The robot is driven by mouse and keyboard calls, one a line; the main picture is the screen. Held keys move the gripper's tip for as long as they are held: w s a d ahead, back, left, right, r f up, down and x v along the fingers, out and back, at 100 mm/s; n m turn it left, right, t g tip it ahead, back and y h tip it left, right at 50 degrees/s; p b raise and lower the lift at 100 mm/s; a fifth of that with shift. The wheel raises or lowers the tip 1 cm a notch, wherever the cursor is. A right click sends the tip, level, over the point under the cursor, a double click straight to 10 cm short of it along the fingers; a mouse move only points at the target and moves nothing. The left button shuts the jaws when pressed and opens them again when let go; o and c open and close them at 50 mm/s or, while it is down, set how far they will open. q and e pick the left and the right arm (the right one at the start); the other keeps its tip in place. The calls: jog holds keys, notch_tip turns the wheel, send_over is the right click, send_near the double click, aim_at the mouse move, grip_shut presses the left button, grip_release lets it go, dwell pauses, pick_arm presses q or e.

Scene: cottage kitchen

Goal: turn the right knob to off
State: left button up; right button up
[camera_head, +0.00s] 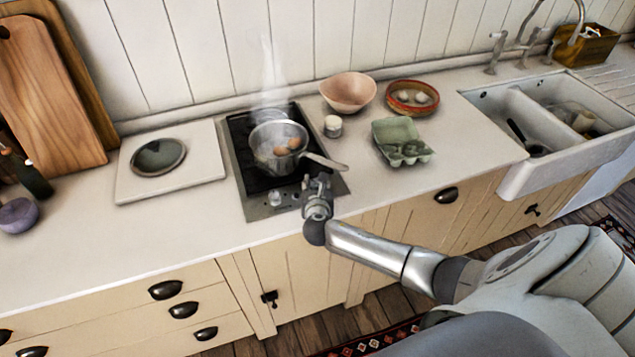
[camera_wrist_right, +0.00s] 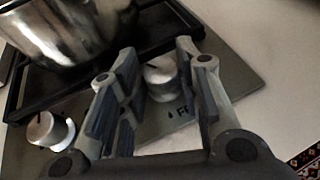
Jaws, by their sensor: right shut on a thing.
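The right knob (camera_wrist_right: 160,78) is a pale, rounded knob on the steel front strip of the hob (camera_head: 259,210). In the right wrist view it sits between the two fingers of my right gripper (camera_wrist_right: 157,58), which is shut on it. In the head view my right gripper (camera_head: 317,184) is at the hob's front right corner and hides this knob. The left knob (camera_head: 274,198) stands free; it also shows in the right wrist view (camera_wrist_right: 49,130). Printed marks beside the right knob are partly covered by a finger. My left gripper is not in view.
A steaming steel pan (camera_head: 262,150) with eggs stands on the hob; its handle (camera_head: 325,161) reaches out just above my right gripper. A white jar (camera_head: 333,126), an egg carton (camera_head: 396,137) and bowls stand to the right. The counter left of the hob's front is clear.

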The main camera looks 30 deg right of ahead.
jog(key=shift+w+a+m+g+h, duration=0.15)
jog(key=shift+a+m+g+h, duration=0.1)
jog(key=shift+m+g+h, duration=0.5)
jog(key=shift+w+a+m+g+h+b, duration=0.1)
jog(key=shift+m+g+h+b, duration=0.3)
jog(key=shift+m+g+h, duration=0.5)
jog(key=shift+w+m+g+h+b, duration=0.15)
jog(key=shift+m+g+h+b, duration=1.05)
jog(key=shift+m, duration=0.65)
jog(key=shift+g, duration=0.35)
jog(key=o, duration=0.9)
jog(key=v, duration=1.2)
jog(key=shift+r, duration=0.15)
